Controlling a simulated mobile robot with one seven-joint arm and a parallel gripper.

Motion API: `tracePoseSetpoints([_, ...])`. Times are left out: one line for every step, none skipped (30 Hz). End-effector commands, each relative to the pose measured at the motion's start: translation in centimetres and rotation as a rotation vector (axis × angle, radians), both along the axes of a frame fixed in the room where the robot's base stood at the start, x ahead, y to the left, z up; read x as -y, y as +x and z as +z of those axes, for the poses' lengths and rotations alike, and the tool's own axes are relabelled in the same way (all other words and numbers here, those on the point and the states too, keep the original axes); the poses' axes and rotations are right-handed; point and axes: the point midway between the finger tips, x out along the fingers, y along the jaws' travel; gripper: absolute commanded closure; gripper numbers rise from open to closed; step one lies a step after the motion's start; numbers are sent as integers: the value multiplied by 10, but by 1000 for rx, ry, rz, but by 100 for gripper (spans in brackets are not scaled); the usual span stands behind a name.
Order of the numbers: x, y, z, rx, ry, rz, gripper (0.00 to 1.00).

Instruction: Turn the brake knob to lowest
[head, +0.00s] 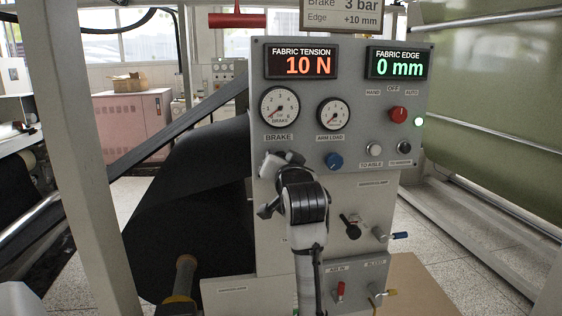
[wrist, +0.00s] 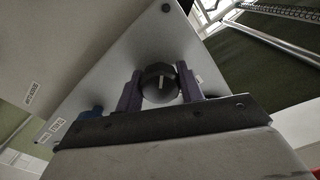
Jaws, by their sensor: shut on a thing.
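The black brake knob (wrist: 160,83) sits between the two fingers of my gripper (wrist: 159,85) in the wrist view. It bears a white pointer line, close to upright in that picture. My gripper is shut on the knob. In the head view my gripper (head: 284,160) is at the grey panel (head: 345,225), just below the BRAKE label, and hides the knob. The brake gauge (head: 279,106) is above it; its thin needle is too small to read surely. The fabric tension display (head: 301,64) reads 10 N.
A blue knob (head: 334,161) is close to the right of my gripper. A red knob (head: 398,113), push buttons, and lower valve handles (head: 351,226) stick out of the panel. A black fabric roll (head: 190,200) is on the left. A sign (head: 341,15) above reads 3 bar.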

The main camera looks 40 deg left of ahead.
Motion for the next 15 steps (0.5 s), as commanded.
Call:
tracePoseSetpoints([-1, 0, -2, 2, -9, 2, 85])
tracePoseSetpoints([-1, 0, -2, 3, -10, 2, 85])
tracePoseSetpoints([-1, -1, -2, 5, -12, 2, 85])
tracePoseSetpoints([-1, -1, -2, 6, -13, 2, 85])
tracePoseSetpoints([-1, -1, -2, 7, -14, 2, 85])
tracePoseSetpoints([-1, -1, -2, 7, -14, 2, 85])
tracePoseSetpoints([-1, -1, -2, 7, -14, 2, 85])
tracePoseSetpoints([-1, -1, -2, 7, -14, 2, 85])
tracePoseSetpoints([-1, -1, -2, 7, -14, 2, 85])
tracePoseSetpoints([-1, -1, -2, 7, -14, 2, 85])
tracePoseSetpoints([-1, -1, -2, 7, -14, 2, 85])
tracePoseSetpoints([-1, -1, -2, 7, -14, 2, 85])
tracePoseSetpoints([-1, -1, -2, 7, -14, 2, 85])
tracePoseSetpoints([-1, 0, -2, 7, -14, 2, 85])
tracePoseSetpoints([-1, 0, -2, 6, -13, 2, 57])
